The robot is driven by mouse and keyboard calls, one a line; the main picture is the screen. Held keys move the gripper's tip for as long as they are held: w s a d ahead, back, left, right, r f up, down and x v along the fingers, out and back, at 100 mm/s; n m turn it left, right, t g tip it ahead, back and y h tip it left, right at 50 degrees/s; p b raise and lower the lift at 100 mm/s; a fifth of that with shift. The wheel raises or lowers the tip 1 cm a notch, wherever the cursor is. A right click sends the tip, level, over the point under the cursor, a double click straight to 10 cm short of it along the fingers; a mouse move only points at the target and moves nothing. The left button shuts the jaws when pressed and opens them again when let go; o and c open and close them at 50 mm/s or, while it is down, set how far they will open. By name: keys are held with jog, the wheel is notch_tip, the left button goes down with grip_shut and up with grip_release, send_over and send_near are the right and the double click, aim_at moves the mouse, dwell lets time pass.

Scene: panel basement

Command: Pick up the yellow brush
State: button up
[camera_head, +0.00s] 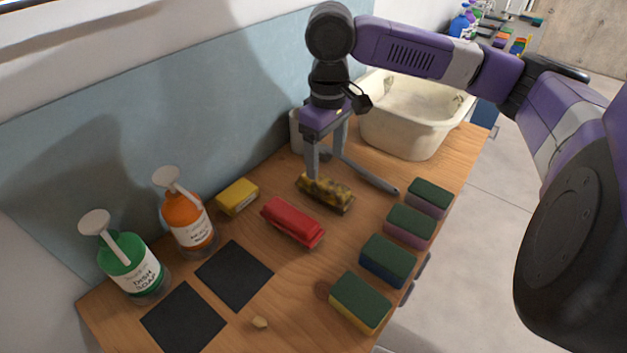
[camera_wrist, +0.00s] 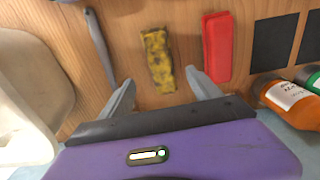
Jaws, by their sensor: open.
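The yellow brush (camera_head: 327,193) is a mottled yellow and dark block lying on the wooden counter, beside a red brush (camera_head: 292,222). In the wrist view the yellow brush (camera_wrist: 158,60) lies ahead of and between my two fingers, its near end close to the line of the fingertips. My gripper (camera_head: 326,168) is open and empty, pointing down over the counter at the brush's far side. In the wrist view my gripper (camera_wrist: 160,77) has a finger on either side of the brush's line. I cannot tell the exact height of the fingertips above the counter.
A grey rod (camera_head: 372,179) lies right of the brush. Several sponges (camera_head: 388,260) line the right edge. A white basin (camera_head: 405,125) stands behind. A yellow block (camera_head: 237,196), orange bottle (camera_head: 187,222), green bottle (camera_head: 132,267) and dark squares (camera_head: 235,274) are at left.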

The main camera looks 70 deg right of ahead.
aim_at(325, 181)
jog(key=shift+a+f, duration=0.15)
jog(key=shift+f, duration=3.65)
jog(key=c, duration=1.6)
jog(key=shift+r, duration=0.1)
notch_tip(325, 181, up, 20)
jog(key=shift+p, duration=0.3)
